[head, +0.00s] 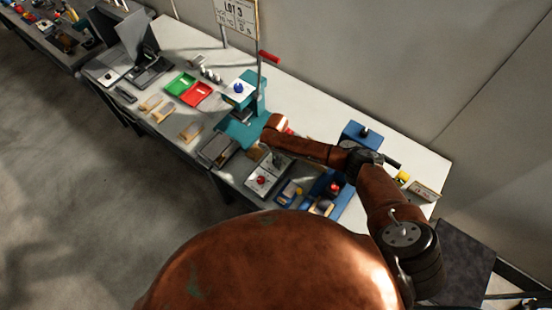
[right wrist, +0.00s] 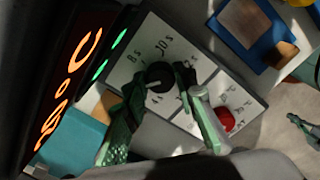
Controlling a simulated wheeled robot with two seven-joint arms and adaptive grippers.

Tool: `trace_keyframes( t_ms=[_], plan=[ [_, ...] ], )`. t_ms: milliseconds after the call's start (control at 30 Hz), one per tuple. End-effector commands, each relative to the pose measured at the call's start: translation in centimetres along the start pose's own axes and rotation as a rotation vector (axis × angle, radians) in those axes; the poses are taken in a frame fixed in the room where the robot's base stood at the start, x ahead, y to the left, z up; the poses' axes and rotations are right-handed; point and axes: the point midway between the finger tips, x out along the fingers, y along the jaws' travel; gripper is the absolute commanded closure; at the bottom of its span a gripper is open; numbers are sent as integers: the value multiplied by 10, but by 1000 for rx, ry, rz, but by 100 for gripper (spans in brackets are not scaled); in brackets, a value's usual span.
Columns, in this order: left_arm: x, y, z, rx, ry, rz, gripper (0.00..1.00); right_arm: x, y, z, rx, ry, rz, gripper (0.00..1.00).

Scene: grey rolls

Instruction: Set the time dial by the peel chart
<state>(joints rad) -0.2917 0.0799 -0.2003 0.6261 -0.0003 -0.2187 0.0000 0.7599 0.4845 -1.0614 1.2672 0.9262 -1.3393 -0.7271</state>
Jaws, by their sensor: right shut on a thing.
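The time dial, a black round knob (right wrist: 159,76), sits on a light control panel (right wrist: 215,85) with printed marks around it; I make out 8 S and 10 S, others are hidden or unclear. A pale line shows on the knob. My right gripper (right wrist: 158,88) is shut on the knob, one finger on each side. In the head view my right arm covers the dial, but the panel (head: 267,176) shows. A sign reading LOT 3 (head: 237,14) stands behind the table, its small lines unreadable. A dark greenish shape at the wrist view's right edge may be my left gripper (right wrist: 304,130).
A red button (right wrist: 225,119) is on the panel beside my right finger. A display with glowing orange characters (right wrist: 70,80) stands close left in the wrist view. A teal press (head: 244,128), green tray (head: 180,84) and red tray (head: 196,95) stand along the table. A blue box (head: 360,134) is behind my arm.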

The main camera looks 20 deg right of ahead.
Motion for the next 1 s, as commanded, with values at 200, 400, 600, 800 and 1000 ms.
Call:
trace_keyframes(
  t_ms=[200, 400, 600, 800, 1000],
  plan=[
    [-17, 1, 14, -4, -21, 1, 100, -5, 1, 0, 161, 0, 3, 99],
    [-30, 0, 14, -4, -22, 1, 100, -5, 1, 0, 350, 0, 2, 99],
    [-43, 0, 9, -3, -17, 1, 100, -5, 1, 0, 539, 1, 2, 99],
    [-52, -1, 3, -2, -12, 0, 100, -5, 1, 0, 708, 0, 4, 99],
    [-59, -1, 2, -2, -11, 0, 100, -4, 1, 0, 837, 0, 4, 99]
  ],
)
